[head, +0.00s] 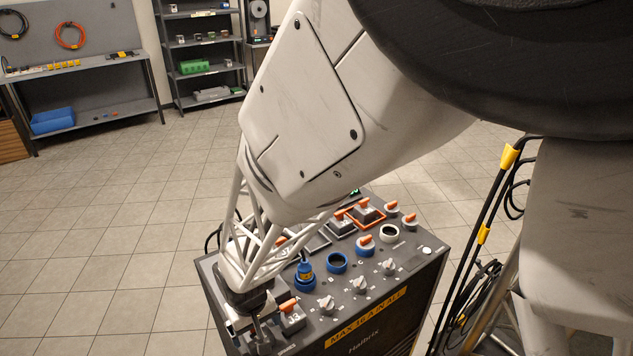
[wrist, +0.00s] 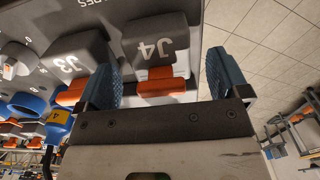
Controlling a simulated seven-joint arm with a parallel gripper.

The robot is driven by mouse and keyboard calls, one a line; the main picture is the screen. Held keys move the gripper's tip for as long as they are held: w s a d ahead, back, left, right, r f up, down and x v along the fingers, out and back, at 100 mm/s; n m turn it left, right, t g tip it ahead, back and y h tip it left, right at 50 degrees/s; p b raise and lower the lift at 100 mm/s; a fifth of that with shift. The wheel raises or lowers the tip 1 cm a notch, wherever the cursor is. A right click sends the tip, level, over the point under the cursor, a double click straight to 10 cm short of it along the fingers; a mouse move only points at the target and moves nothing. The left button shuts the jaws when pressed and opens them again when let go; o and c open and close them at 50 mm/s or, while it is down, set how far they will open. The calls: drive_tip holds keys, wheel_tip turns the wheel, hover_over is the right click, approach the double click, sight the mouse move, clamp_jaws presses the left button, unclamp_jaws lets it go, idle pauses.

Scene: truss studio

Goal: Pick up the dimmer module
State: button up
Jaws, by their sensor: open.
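No part is legibly named as the dimmer module; the grey modules with orange grips are labelled. In the wrist view, the grey module marked J4 (wrist: 150,45) lies ahead of my gripper (wrist: 164,80). Its orange grip (wrist: 163,87) shows between the two blue ribbed fingers, with a gap on each side. My gripper is open and holds nothing. In the head view my gripper (head: 258,328) is low at the console's near left corner, beside the grey module marked J3 (head: 292,320). The arm covers part of the console there.
The console (head: 420,262) carries several grey knobs, blue rings (head: 337,262), a blue plug (head: 305,273) and more orange-gripped modules (head: 365,217). Cables (head: 490,215) hang at right. A workbench (head: 85,70) and shelf (head: 205,60) stand far back, with open floor between.

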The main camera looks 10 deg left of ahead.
drive_tip(key=shift+f, duration=1.05)
drive_tip(key=shift+c, duration=0.2)
drive_tip(key=c, duration=1.1)
drive_tip(key=shift+c, duration=0.2)
drive_tip(key=shift+r, duration=0.15)
drive_tip(key=shift+r, duration=1.7)
drive_tip(key=s+d+r, duration=0.1)
drive_tip(key=s+d, duration=1)
drive_tip(key=shift+d+r, duration=0.2)
drive_tip(key=shift+d, duration=0.05)
